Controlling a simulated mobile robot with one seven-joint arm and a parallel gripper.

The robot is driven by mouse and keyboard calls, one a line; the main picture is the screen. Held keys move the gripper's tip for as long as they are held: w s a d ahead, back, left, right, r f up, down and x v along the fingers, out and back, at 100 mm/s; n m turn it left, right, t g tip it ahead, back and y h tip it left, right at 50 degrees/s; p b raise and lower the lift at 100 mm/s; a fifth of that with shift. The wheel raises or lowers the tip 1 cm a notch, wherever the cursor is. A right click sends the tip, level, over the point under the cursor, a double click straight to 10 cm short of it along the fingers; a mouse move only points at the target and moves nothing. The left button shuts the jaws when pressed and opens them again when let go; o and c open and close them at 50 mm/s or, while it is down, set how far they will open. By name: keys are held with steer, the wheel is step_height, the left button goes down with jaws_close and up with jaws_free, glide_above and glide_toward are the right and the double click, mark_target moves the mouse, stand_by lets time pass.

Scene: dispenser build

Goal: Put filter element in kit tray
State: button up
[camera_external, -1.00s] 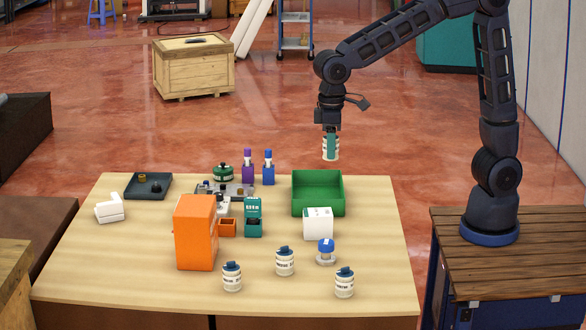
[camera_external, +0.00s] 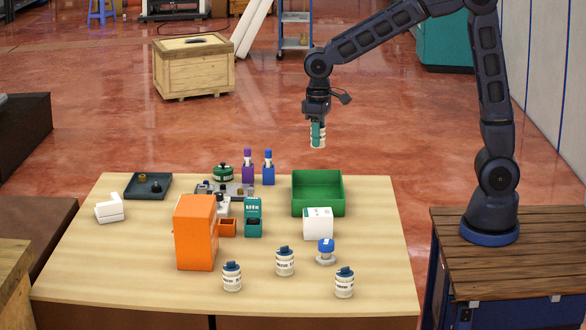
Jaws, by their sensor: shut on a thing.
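My gripper (camera_external: 318,130) is shut on a small white ribbed cylinder, which looks like the filter element (camera_external: 322,141). It holds the cylinder upright in the air, high above the back of the table, and in the picture it appears above the green tray. A teal finger covers part of the cylinder. An open, empty-looking green tray (camera_external: 318,207) stands at the table's back right. A flat dark tray (camera_external: 148,194) with small dark and brass parts lies at the back left. I cannot tell for certain which is the kit tray.
Purple (camera_external: 248,172) and blue (camera_external: 268,174) bottles stand left of the green tray. A white box (camera_external: 318,224) stands in front of it. A tall orange box (camera_external: 196,235) is at centre left. Several blue-capped jars (camera_external: 285,264) stand in front. The table's right side is clear.

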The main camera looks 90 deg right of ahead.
step_height(320, 180, down, 16)
steer(key=shift+f, duration=0.15)
stand_by(0.4)
steer(key=shift+f, duration=0.15)
steer(key=o, duration=1)
